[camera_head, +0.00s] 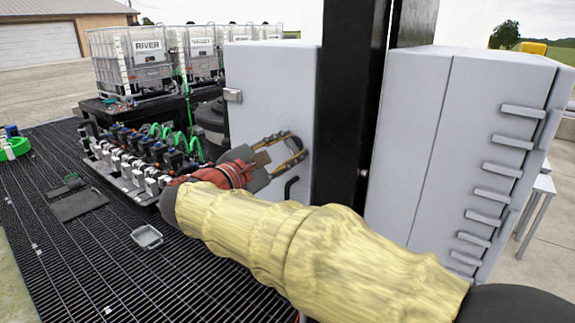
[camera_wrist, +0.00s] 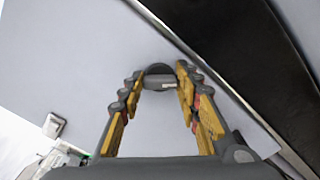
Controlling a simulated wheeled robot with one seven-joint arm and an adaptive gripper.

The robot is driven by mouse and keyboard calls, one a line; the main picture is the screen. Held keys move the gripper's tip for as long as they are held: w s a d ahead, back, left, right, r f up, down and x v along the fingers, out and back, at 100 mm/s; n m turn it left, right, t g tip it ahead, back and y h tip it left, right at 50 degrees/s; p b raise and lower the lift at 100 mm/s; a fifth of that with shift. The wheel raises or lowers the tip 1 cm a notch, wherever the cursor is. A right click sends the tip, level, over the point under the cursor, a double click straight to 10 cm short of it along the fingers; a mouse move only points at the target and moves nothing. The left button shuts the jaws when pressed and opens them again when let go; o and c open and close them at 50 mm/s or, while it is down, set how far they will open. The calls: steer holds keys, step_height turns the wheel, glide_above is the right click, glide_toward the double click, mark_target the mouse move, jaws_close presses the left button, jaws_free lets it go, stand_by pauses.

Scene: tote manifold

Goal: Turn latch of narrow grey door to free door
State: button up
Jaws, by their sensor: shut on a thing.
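The narrow grey door (camera_head: 268,85) is a flat light-grey panel left of a black post in the head view. It fills most of the wrist view (camera_wrist: 75,50). The latch (camera_wrist: 161,83), a small grey bar on a dark round base, sits between my fingertips in the wrist view. My gripper (camera_head: 293,150) is at the right part of the door, its yellow-padded fingers shut on the latch; it also shows in the wrist view (camera_wrist: 160,80). The fingers hide the latch in the head view. The door's face looks flush, and I cannot tell how far the latch is turned.
A black post (camera_head: 345,100) stands close right of the door, with a larger grey cabinet (camera_head: 410,140) beyond it. A small black bent handle (camera_head: 290,188) is below my gripper. A manifold of valves (camera_head: 140,160) and white totes (camera_head: 130,60) stand left. Dark grating (camera_head: 75,250) covers the floor.

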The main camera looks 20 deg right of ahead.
steer(key=m+b, duration=0.4)
steer(key=b, duration=0.1)
steer(key=m+b, duration=0.2)
steer(key=b, duration=0.1)
steer(key=shift+f, duration=0.35)
steer(key=shift+r+m+b, duration=0.15)
steer(key=shift+m+b, duration=0.95)
steer(key=shift+b, duration=0.1)
steer(key=o, duration=1.2)
steer(key=shift+c, duration=0.2)
steer(key=shift+r, duration=0.1)
steer(key=v, duration=1.2)
